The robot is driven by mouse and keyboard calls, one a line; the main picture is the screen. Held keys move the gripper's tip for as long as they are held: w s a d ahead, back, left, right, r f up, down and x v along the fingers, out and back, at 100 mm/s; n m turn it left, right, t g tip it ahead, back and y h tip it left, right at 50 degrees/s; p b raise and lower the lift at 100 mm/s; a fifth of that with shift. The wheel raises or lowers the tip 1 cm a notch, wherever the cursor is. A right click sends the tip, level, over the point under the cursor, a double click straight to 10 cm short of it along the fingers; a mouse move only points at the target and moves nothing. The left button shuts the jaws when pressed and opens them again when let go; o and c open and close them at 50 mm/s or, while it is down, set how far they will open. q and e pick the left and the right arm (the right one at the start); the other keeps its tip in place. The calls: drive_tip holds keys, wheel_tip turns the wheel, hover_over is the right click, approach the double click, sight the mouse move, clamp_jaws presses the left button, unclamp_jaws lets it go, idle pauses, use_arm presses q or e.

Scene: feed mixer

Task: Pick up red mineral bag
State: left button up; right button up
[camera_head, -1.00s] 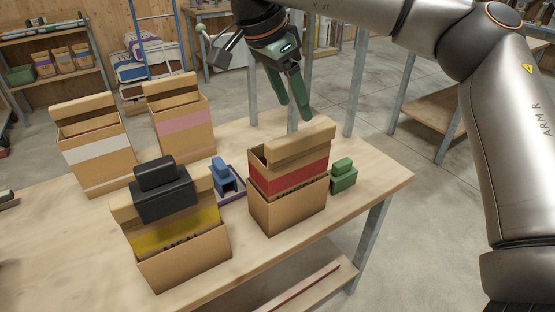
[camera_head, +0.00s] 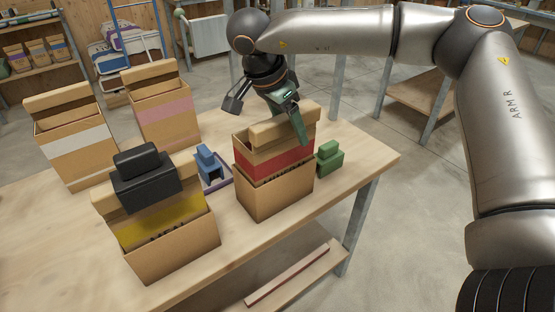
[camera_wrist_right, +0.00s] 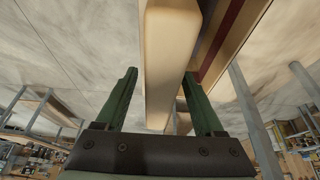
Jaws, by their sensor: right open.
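The red mineral bag (camera_head: 290,158) is a tan bag with a red band and a rolled tan top. It stands upright in an open cardboard box (camera_head: 275,193) near the table's right end. My right gripper (camera_head: 303,138) is at the bag's top, reaching in from behind. In the right wrist view the gripper (camera_wrist_right: 160,95) is open, with its green fingers on either side of the tan rolled top (camera_wrist_right: 168,60). Whether the fingers touch it cannot be told. My left gripper is not in view.
A green block-shaped item (camera_head: 329,158) stands just right of the box. A blue item (camera_head: 207,165) in a purple tray is to its left. A yellow-banded bag (camera_head: 165,225) with a black item (camera_head: 146,178) on top stands front left. White-banded (camera_head: 78,140) and pink-banded (camera_head: 162,108) bags stand behind.

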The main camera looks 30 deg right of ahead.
drive_tip(key=shift+d+f, duration=0.1)
drive_tip(key=shift+f, duration=0.15)
drive_tip(key=shift+f, duration=0.25)
idle(0.4)
clamp_jaws()
idle(0.5)
idle(0.9)
drive_tip(key=shift+w+r, duration=0.1)
drive_tip(key=shift+r, duration=0.05)
